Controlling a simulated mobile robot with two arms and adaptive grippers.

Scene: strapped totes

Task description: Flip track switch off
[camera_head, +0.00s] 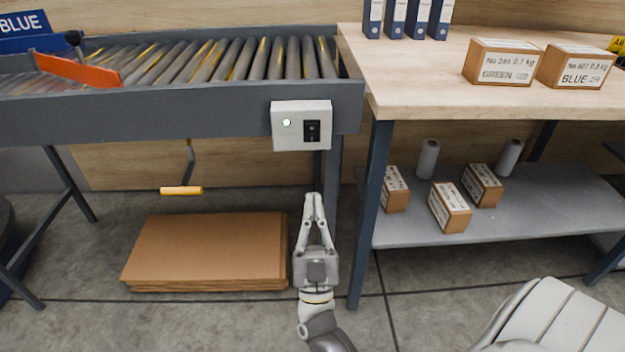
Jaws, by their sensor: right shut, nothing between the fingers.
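A pale grey switch box (301,139) is fixed to the front rail at the right end of the roller track (200,108). It has a round light (286,123), which looks pale green and lit, and a black rocker switch (312,131) to its right. I cannot tell which way the rocker is tipped. My right gripper (314,197) is shut and empty, its fingertips pointing up. In the picture it is below the switch box and apart from it. My left gripper is not in view.
A wooden workbench (420,95) with boxes and blue binders stands right of the track. Its lower shelf (400,235) holds small cartons. Flat cardboard (205,250) lies under the track, below a yellow handle (181,190). An orange bar (78,70) crosses the rollers at left.

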